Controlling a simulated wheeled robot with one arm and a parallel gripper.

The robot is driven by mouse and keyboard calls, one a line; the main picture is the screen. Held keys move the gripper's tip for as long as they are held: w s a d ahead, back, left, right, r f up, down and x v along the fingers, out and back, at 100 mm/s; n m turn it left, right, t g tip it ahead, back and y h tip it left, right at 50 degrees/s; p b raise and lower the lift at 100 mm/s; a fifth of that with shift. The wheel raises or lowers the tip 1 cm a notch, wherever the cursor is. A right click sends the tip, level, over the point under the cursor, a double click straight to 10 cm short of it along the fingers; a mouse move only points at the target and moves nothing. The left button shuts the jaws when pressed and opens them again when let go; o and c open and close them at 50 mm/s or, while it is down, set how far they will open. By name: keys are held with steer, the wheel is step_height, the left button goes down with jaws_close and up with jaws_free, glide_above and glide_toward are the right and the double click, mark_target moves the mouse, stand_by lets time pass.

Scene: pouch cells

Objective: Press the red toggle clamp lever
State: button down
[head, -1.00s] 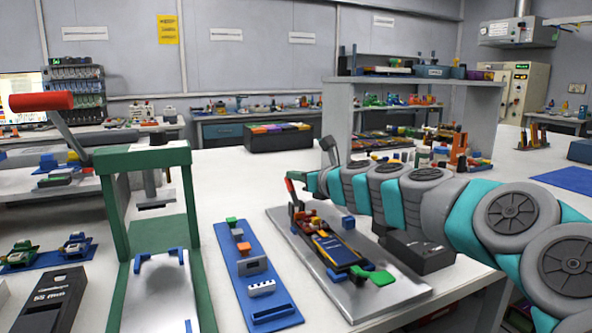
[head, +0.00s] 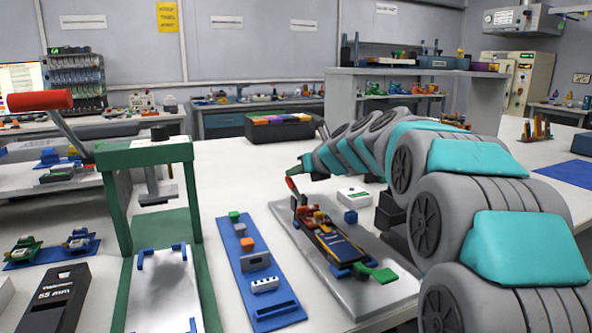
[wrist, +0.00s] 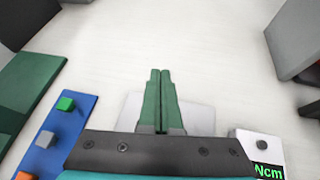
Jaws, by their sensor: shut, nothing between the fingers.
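The toggle clamp's small red lever (head: 291,185) stands up, tilted, at the far end of the silver plate (head: 395,299) in the head view. A dark, flat pouch-cell-like piece (head: 337,243) lies in the fixture on that plate. My gripper (head: 299,168) is just above and behind the red lever, seemingly apart from it. In the wrist view my gripper's green fingers (wrist: 160,72) are pressed together, empty, over white table. The red lever does not show in the wrist view; my gripper body hides the lower part.
A green press (head: 117,205) with a large red handle (head: 40,101) stands at the left. A blue strip (head: 275,312) with several blocks lies between press and plate. A small white meter (head: 353,196) sits right of the lever. Bare table lies beyond the fixture.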

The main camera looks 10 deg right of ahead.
steer(key=shift+w+f+g, duration=0.25)
steer(key=shift+g, duration=0.15)
steer(key=shift+w+a+f, duration=0.15)
steer(key=shift+w+f, duration=0.3)
steer(key=shift+f, duration=0.2)
stand_by(0.4)
